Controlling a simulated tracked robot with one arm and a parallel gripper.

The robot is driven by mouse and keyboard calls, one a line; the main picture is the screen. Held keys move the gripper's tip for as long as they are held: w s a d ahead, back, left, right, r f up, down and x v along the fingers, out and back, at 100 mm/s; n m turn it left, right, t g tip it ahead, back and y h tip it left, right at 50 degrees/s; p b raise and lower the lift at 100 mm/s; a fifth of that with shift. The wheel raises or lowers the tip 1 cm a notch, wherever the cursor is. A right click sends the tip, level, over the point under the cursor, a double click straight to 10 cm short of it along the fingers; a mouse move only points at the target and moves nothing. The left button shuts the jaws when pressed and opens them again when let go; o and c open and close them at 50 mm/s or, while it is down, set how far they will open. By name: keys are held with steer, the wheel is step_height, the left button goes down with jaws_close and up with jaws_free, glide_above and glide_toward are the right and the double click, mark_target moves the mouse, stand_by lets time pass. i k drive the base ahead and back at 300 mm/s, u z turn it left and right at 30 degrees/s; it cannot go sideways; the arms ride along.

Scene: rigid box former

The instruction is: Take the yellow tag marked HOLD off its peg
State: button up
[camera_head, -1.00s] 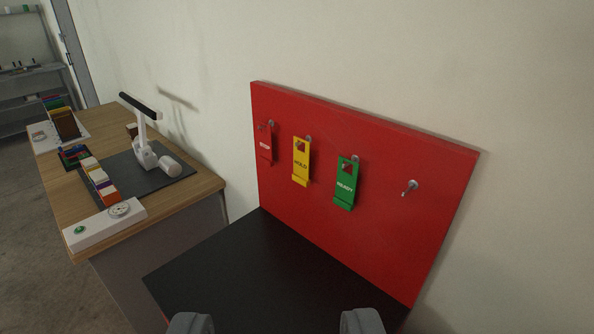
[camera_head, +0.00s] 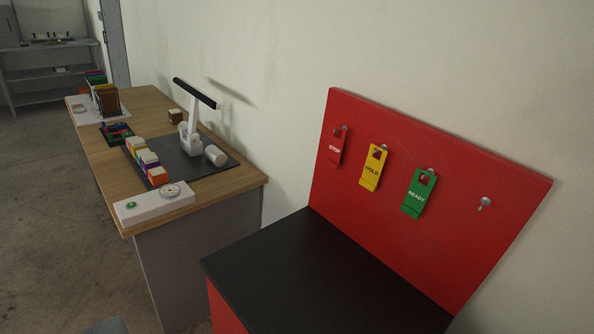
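The yellow HOLD tag (camera_head: 373,168) hangs by its top hole on a peg of the red board (camera_head: 461,237). It is between the red STOP tag (camera_head: 336,148) on its left and the green READY tag (camera_head: 417,196) on its right. Only a small grey piece, seemingly of my gripper (camera_head: 105,326), shows at the bottom left edge. It is well apart from the tags. The rest of my gripper is out of frame, so its opening cannot be told.
A bare peg (camera_head: 484,203) is right of the READY tag. The black top (camera_head: 325,270) below the board is clear.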

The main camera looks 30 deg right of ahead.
mark_target(372, 169)
steer(key=u, duration=1.5)
steer(key=i, duration=1.9)
steer(key=z, duration=3.35)
steer(key=i, duration=1.05)
steer(key=z, duration=0.05)
